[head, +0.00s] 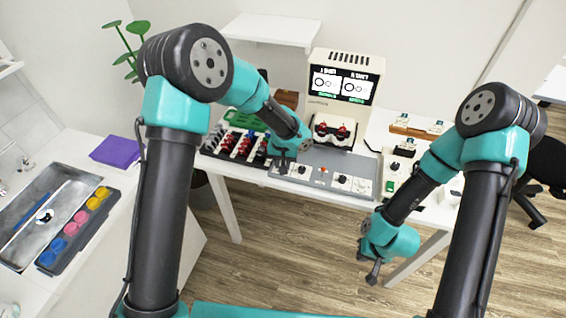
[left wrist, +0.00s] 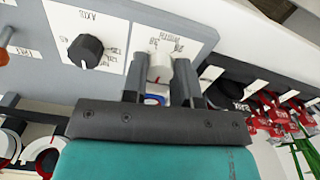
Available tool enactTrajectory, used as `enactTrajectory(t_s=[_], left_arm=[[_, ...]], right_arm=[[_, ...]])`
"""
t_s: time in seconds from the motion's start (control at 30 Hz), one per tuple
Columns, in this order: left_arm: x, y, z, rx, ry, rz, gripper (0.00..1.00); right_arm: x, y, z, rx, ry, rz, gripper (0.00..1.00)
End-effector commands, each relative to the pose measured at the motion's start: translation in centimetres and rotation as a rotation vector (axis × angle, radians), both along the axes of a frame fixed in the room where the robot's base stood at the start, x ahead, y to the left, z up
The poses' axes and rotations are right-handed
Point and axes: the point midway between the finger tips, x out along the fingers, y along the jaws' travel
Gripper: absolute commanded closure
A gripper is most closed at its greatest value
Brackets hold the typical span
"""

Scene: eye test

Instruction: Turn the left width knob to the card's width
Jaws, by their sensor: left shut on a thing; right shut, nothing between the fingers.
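The left width knob (left wrist: 159,68) is pale with a red mark and stands on a white label plate in the left wrist view. My left gripper (left wrist: 161,72) is shut on it, one dark finger on each side. In the head view my left gripper (head: 283,161) is at the left end of the grey control panel (head: 322,168) and hides that knob. The knob's label is too small to read surely. My right gripper (head: 374,272) is shut and empty, low in front of the table's right side. I cannot make out which card gives the width.
A black knob (left wrist: 86,50) marked AXIS stands beside the held knob. A rack of red-handled items (head: 239,145) is left of the gripper. Small cards stand on a wooden holder (head: 416,132).

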Motion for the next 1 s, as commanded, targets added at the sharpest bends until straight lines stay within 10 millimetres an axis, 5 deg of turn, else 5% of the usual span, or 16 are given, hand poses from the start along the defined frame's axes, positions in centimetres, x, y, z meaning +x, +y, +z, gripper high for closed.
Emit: enactTrajectory(t_s=[1.0], left_arm=[[0.05,0.04,0.06,0.0,-0.001,-0.87,0.97]], right_arm=[[0.0,0.0,0.0,0.0,0.0,0.0,1.0]])
